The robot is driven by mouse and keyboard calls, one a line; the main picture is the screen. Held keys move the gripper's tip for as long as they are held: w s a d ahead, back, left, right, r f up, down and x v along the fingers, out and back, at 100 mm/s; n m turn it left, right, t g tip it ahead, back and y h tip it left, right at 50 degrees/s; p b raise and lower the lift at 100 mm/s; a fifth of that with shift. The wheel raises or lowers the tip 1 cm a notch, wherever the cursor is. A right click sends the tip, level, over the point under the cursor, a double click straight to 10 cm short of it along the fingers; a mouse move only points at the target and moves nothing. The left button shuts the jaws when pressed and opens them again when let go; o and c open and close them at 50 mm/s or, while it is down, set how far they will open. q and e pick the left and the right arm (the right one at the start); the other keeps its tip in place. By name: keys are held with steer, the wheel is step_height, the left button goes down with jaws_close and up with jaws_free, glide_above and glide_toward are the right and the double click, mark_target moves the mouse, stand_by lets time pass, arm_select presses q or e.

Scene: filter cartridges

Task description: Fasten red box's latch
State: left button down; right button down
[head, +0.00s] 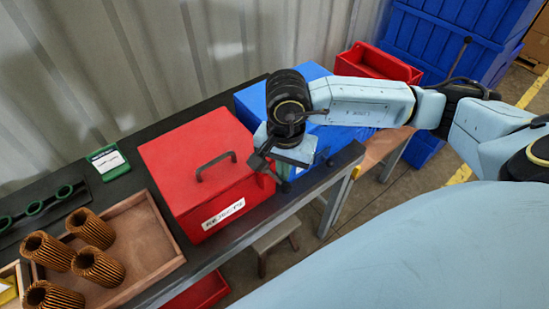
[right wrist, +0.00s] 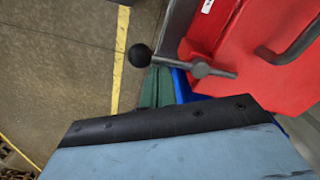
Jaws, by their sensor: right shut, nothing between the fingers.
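The red box (head: 205,165) stands on the dark bench with its lid down. A dark bar handle (head: 215,163) is on the lid and a white label is on its front. In the right wrist view the red box (right wrist: 270,72) fills the upper right. A grey lever with a black ball knob (right wrist: 139,56), which looks like the latch, sticks out beside it. My right gripper (head: 277,168) is shut and empty at the box's right front corner. It hides part of that corner, and I cannot tell whether it touches the lever. My left gripper is out of view.
A blue box (head: 250,103) stands right behind the gripper. A wooden tray (head: 150,235) with several brown pleated cartridges is at the left. A red bin (head: 378,62) stands at the back. A stool (head: 275,238) is below the bench edge.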

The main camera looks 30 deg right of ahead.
step_height(320, 180, up, 8)
steer(key=p, duration=0.3)
steer(key=shift+d, duration=0.45)
stand_by(0.6)
stand_by(0.4)
